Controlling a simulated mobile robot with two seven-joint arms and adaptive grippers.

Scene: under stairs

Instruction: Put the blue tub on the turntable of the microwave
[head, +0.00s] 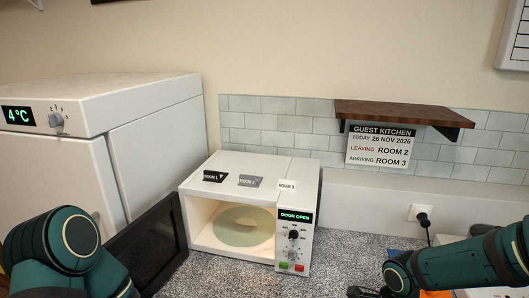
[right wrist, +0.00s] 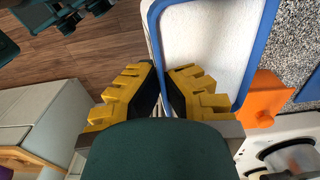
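The white microwave (head: 255,165) stands on the counter with its dark door (head: 148,245) swung open to the left. The pale green turntable (head: 240,228) inside is bare. I cannot make out a blue tub in either view. My right gripper (right wrist: 163,75), with yellow fingers, has its tips close together at the edge of a white, blue-rimmed tray (right wrist: 205,45). The rim passes at the fingertips; whether they grip it is unclear.
A white fridge (head: 60,165) stands left of the microwave. A wooden shelf (head: 400,112) hangs above a room sign (head: 378,147). A plugged socket (head: 420,213) is on the right wall. An orange object (right wrist: 262,98) lies beside the tray.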

